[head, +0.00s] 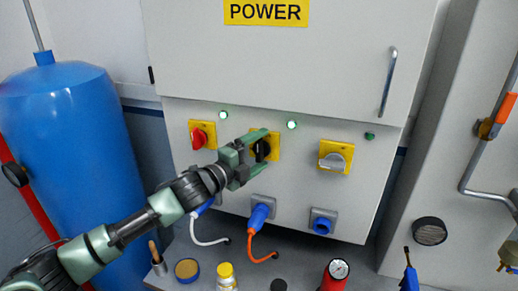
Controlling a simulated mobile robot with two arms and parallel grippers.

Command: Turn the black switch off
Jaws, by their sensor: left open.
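The black switch (262,149) sits on a yellow plate in the middle of the white power cabinet's lower panel. My left gripper (262,153) is open, with one finger above and one finger below the black knob. Whether the fingers touch the knob I cannot tell. The gripper hides part of the knob and its plate. A green lamp (292,125) to the upper right of the switch is lit. My right gripper is not in view.
A red switch (198,138) is to the left and a grey switch (333,161) to the right, both on yellow plates. Blue plugs, one with an orange cable (259,216), are below. A blue tank (70,150) stands at left. Bottles and a gauge (338,270) are in front.

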